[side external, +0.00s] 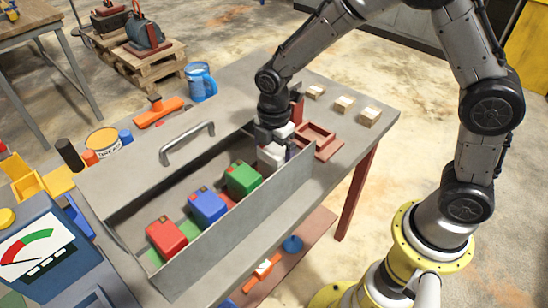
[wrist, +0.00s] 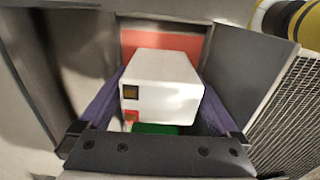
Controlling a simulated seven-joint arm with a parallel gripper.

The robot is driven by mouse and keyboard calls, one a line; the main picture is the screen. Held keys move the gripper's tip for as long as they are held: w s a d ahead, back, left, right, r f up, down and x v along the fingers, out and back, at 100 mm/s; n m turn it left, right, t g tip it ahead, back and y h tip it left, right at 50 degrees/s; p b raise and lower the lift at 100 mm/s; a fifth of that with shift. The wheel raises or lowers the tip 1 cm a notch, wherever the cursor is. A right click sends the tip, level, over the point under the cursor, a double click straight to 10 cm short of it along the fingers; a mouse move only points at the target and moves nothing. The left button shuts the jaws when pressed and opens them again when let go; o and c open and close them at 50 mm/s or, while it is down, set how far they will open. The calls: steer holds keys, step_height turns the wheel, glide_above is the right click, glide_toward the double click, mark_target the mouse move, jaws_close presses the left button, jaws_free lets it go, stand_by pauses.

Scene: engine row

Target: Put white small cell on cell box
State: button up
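A white cell (wrist: 165,85) sits between my gripper's fingers in the wrist view, with a small gold-dark square and a red mark on its near face. My gripper (wrist: 163,85) has one finger along each side of it. I cannot tell whether the fingers press on it. In the side view my gripper (side external: 273,135) points down at the far end of a grey tray (side external: 240,232). White shows below it (side external: 271,156) and a smaller white patch beside it. I cannot tell if these are one cell or two. A low red open box (side external: 318,136) stands just right of the tray; which thing is the cell box is unclear.
Red (side external: 166,237), blue (side external: 207,207) and green (side external: 243,179) cells stand in a row in the tray. The tray walls rise close around my gripper. Three small pale blocks (side external: 343,103) lie at the table's far right.

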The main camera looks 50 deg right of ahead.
step_height(320, 180, up, 12)
steer(key=shift+r, duration=0.2)
stand_by(0.5)
steer(key=s+d+r+m+t, duration=0.2)
steer(key=s+d+m, duration=0.2)
steer(key=s+m, duration=0.5)
steer(key=s+d+r+m+t, duration=0.3)
steer(key=s+d+m, duration=0.2)
steer(key=s+m, duration=0.4)
steer(key=s, duration=0.2)
steer(key=shift+s+d+r+t, duration=0.2)
steer(key=shift+s+r+t, duration=0.1)
steer(key=shift+r, duration=0.05)
